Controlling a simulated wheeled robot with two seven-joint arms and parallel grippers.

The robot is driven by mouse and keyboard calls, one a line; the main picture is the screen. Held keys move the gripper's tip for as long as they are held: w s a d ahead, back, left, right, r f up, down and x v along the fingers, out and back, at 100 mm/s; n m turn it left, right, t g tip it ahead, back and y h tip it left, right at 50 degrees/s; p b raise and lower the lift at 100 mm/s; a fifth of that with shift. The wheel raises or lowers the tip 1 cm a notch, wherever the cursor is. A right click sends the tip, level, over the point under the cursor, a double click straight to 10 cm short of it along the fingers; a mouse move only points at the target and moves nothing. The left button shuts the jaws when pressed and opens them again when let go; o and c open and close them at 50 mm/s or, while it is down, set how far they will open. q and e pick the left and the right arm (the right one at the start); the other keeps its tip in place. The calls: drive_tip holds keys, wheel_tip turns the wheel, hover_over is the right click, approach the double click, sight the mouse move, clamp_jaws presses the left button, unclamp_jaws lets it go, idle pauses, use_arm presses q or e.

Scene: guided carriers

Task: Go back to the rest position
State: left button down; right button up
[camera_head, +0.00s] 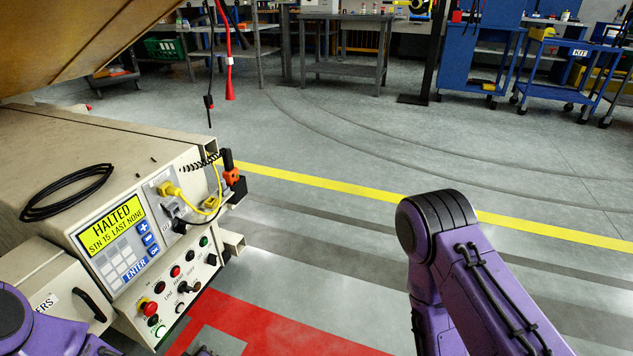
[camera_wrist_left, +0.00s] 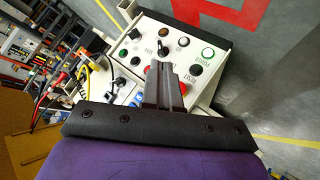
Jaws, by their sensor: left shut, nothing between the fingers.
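My left gripper (camera_wrist_left: 161,68) is shut and empty in the left wrist view. Its dark fingers lie in front of the lower control panel (camera_wrist_left: 180,28) of the beige carrier; I cannot tell whether they touch it. In the head view only a small dark part of this gripper (camera_head: 203,351) shows at the bottom edge, beside the panel's lower corner, and my purple left arm fills the bottom left corner. My purple right arm rises at the lower right; its gripper is out of view.
The beige carrier (camera_head: 75,150) stands at left with a yellow display (camera_head: 112,229) reading HALTED, STN 15, LAST NONE. A yellow plug and cable (camera_head: 172,189) sit on its panel. A brown slanted panel (camera_head: 75,35) overhangs it. The floor ahead is clear up to benches and blue carts (camera_head: 478,62).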

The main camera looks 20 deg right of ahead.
use_arm(q)
drive_tip(key=s+a+f+g+y+b, duration=0.1)
drive_tip(key=s+a+f+g+b, duration=0.3)
drive_tip(key=s, duration=0.6)
drive_tip(key=s+a+f+m+g+y+b, duration=0.1)
drive_tip(key=s+a+f+g, duration=0.1)
drive_tip(key=s+a+f, duration=0.55)
drive_tip(key=s+a+f+g+b, duration=0.3)
drive_tip(key=s+f, duration=0.1)
drive_tip(key=s, duration=0.7)
use_arm(e)
wheel_tip(320, 180, down, 9)
drive_tip(key=w+m+t+h, duration=0.1)
drive_tip(key=m+t, duration=0.1)
use_arm(q)
wheel_tip(320, 180, up, 38)
drive_tip(key=w+y+p, duration=0.1)
drive_tip(key=p, duration=3.7)
drive_tip(key=shift+a+n+t, duration=0.3)
drive_tip(key=shift+a+t, duration=0.1)
drive_tip(key=shift+a, duration=0.05)
use_arm(e)
wheel_tip(320, 180, up, 38)
drive_tip(key=w, duration=0.1)
drive_tip(key=shift+w+m+t+h, duration=0.3)
drive_tip(key=shift+m+t, duration=0.1)
drive_tip(key=shift+d, duration=0.1)
